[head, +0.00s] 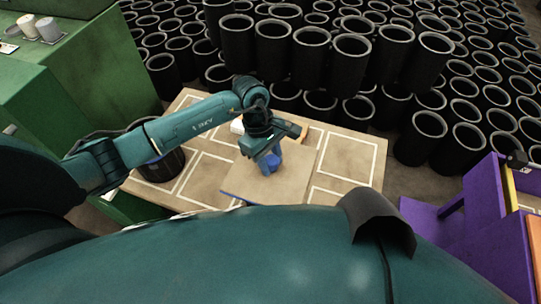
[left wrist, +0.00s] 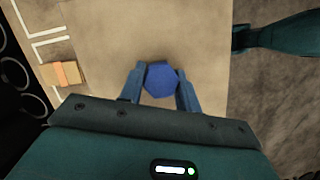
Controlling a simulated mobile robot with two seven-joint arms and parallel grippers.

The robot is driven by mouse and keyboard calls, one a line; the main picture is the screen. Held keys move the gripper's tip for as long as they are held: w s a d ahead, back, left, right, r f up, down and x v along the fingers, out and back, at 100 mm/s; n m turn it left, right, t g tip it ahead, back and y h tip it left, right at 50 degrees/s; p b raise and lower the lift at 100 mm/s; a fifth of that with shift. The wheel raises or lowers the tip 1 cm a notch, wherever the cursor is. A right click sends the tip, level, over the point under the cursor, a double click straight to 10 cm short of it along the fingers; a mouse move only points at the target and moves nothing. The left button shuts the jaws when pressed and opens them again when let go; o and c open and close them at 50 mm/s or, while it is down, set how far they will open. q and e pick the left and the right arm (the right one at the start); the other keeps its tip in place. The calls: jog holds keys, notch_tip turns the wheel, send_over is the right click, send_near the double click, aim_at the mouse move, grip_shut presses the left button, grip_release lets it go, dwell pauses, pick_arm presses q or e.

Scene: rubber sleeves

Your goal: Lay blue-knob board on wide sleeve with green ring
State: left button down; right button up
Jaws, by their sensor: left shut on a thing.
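My left gripper (head: 268,160) is shut on the blue knob (head: 272,161) of a flat tan board (head: 292,185). In the left wrist view the blue knob (left wrist: 161,80) sits between the two fingers, with the board (left wrist: 205,35) spread out beyond it. The board is over the work table; I cannot tell whether it touches the top. A wide dark sleeve (head: 158,168) stands at the table's left end, partly hidden by my left arm. No green ring can be made out on it. My right gripper is out of view.
The table (head: 350,160) has white outlined areas; its right part is clear. A wooden block with an orange band (left wrist: 62,74) lies beside the board. Many black sleeves (head: 305,55) stand behind. Green cabinets (head: 85,70) are left, purple furniture (head: 480,225) right.

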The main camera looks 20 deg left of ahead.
pick_arm(q)
jog(key=shift+f, duration=0.15)
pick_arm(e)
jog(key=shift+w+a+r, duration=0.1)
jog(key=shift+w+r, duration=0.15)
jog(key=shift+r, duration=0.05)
pick_arm(q)
jog(key=shift+f+b, duration=0.6)
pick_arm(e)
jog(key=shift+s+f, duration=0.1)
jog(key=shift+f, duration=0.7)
pick_arm(q)
jog(key=c, duration=0.9)
grip_release()
jog(key=shift+b+v, duration=0.6)
jog(key=shift+v, duration=6.05)
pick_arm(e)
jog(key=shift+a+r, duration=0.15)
